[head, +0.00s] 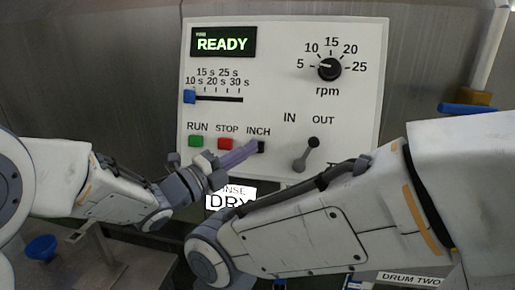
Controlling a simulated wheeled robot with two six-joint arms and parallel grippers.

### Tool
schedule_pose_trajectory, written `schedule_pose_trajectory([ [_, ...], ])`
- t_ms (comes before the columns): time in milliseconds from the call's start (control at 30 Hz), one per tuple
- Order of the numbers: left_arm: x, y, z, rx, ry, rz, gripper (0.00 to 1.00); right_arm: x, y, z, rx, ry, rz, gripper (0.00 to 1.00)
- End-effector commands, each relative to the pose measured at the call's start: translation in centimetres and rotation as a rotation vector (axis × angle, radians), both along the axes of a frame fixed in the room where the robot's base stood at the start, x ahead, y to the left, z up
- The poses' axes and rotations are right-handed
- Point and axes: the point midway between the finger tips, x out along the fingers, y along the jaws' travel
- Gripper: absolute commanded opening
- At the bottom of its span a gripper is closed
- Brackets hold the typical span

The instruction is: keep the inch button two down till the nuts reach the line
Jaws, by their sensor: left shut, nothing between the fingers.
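The control panel (285,75) faces me, with a lit green READY display (222,42). The dark inch button (262,147) sits under the INCH label, right of the red stop button (225,144). My left gripper (252,148) is shut and empty, its fingertips at the inch button and partly covering it. I cannot tell whether the button is pressed in. No nuts or line show in this view.
A green run button (196,141), a blue slider (190,97), an rpm knob (328,69) and an IN/OUT lever (307,154) are on the panel. A DRUM TWO label (411,279) is at the lower right. A blue valve handle (468,109) is at right.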

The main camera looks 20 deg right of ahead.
Motion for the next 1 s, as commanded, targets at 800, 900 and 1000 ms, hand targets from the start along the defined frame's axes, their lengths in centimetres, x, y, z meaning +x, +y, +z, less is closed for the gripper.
schedule_pose_trajectory([
  [800, -3.4, 2.3, 1.4, 0.001, 0.003, 0.002, 0.0, 0.0, 0.0, -1.2, 0.0, 0.0, 0.0, 1.0],
  [900, -3.1, 2.5, 1.1, 0.012, 0.045, 0.029, 0.0, 0.0, 0.0, -1.2, 0.0, 0.0, 0.0, 1.0],
  [1000, -2.2, 3.1, -0.2, 0.043, 0.171, 0.113, 0.0, 0.0, 0.0, -1.2, 0.0, 0.0, 0.0, 1.0],
])
